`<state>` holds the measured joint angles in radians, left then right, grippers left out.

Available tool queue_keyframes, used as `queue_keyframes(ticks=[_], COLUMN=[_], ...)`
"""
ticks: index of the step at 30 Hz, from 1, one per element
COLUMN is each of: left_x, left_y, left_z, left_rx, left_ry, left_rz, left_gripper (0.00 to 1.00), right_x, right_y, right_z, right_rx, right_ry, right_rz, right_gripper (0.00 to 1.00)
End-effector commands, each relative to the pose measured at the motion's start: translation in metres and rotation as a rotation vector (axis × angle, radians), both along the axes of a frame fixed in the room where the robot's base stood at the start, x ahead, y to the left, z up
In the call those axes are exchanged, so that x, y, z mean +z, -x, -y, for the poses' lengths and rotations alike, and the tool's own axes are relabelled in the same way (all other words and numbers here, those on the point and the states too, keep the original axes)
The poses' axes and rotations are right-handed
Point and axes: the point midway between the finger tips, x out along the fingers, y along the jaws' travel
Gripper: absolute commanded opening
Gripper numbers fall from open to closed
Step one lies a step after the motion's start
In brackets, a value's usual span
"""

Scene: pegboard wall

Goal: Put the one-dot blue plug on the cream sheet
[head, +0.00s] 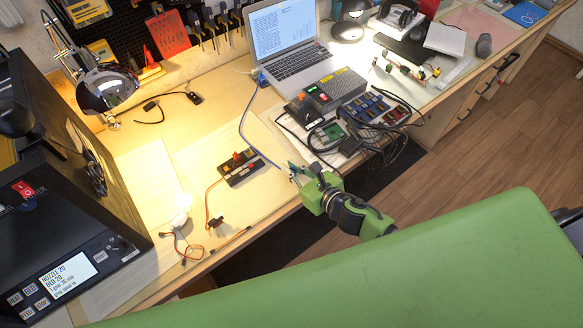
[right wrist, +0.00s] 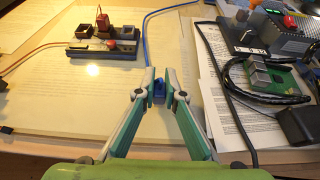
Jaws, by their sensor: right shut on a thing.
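My right gripper (head: 296,172) is at the front edge of the desk, right of the black block with coloured parts. In the right wrist view its fingertips (right wrist: 158,78) are shut on a small blue plug (right wrist: 158,91) at the end of a blue cable (right wrist: 147,40). The fingers hide part of the plug, and I cannot make out any dot on it. The blue cable (head: 243,118) runs back towards the laptop. A cream sheet (head: 202,158) lies under the black block; it also shows in the right wrist view (right wrist: 65,100). My left gripper is not in view.
The black block (head: 240,167) has a red cable on its left. Right of my gripper are a green circuit board (head: 328,134), black cables and white papers. A grey box (head: 335,92) and a laptop (head: 288,50) stand behind. A lamp (head: 105,88) stands at the left.

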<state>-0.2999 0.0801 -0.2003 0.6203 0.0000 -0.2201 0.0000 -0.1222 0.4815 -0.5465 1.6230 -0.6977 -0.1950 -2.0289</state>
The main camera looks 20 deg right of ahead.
Motion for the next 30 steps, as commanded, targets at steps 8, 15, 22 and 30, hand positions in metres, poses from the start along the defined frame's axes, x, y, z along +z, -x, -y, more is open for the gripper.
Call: queue_keyframes(ticks=[8,15,22,30], left_x=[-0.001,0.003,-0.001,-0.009], left_y=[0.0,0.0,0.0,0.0], left_z=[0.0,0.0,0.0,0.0], left_rx=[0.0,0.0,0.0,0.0], left_ry=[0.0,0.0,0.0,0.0], left_rz=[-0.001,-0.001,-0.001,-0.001], left_gripper=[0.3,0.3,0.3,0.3], right_x=[-0.001,0.004,0.013,0.033], right_y=[0.0,0.0,0.031,0.076], right_z=[0.0,0.0,0.011,0.028], right_rx=[0.0,0.0,0.003,0.001], right_ry=[0.0,0.0,0.002,0.001], right_rz=[0.0,0.0,-0.003,-0.003], right_gripper=[0.26,0.26,0.26,0.26])
